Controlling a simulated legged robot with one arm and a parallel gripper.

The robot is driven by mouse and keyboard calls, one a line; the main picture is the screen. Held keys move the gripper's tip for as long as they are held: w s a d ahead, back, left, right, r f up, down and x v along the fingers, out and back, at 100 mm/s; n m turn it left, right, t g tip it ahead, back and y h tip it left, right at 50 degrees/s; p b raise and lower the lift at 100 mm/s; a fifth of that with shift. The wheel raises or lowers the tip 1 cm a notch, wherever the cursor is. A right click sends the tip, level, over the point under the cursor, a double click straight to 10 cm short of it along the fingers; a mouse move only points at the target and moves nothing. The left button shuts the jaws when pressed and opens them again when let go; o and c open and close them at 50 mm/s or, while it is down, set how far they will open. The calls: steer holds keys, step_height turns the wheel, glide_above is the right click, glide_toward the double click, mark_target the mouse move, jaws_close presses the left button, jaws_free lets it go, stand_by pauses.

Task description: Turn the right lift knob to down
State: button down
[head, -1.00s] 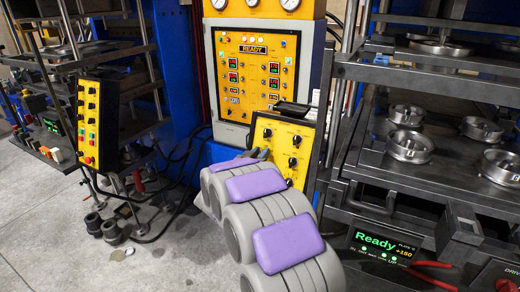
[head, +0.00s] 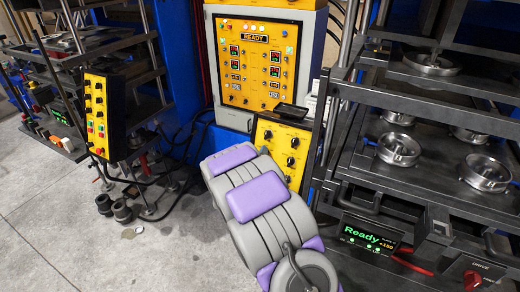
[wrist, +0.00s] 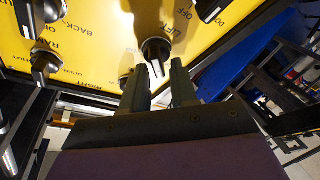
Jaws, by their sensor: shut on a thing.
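The small yellow panel (head: 270,133) with several black knobs stands below the main control cabinet in the head view. In the wrist view the panel (wrist: 100,30) fills the top, with its lettering upside down. A black knob with a pale pointer (wrist: 154,48), beside the LIFT lettering, sits between my fingertips. My gripper (wrist: 158,75) is shut on this lift knob, one finger on each side. Another knob is partly hidden behind the left finger. In the head view my arm hides the gripper and the panel's lower left.
A dark press with metal rings (head: 398,148) and a green Ready display (head: 369,238) stands close on the right. A yellow pendant box (head: 97,115) hangs on the left. The main yellow panel (head: 255,62) is above. The floor (head: 60,240) at the lower left is mostly clear.

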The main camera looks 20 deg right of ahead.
steer(key=shift+f+n, duration=0.1)
steer(key=shift+n, duration=0.2)
steer(key=c, duration=1.2)
jaws_free()
steer(key=shift+c, duration=0.2)
steer(key=shift+o, duration=0.3)
steer(key=shift+w+f, duration=0.1)
steer(key=shift+w, duration=0.05)
steer(key=p+v, duration=0.8)
steer(key=v, duration=0.7)
steer(key=shift+a+r+p, duration=0.25)
steer(key=shift+a+p, duration=0.15)
steer(key=p+v, duration=0.1)
steer(key=p, duration=0.4)
steer(key=shift+s+r, duration=0.1)
steer(key=shift+s, duration=0.25)
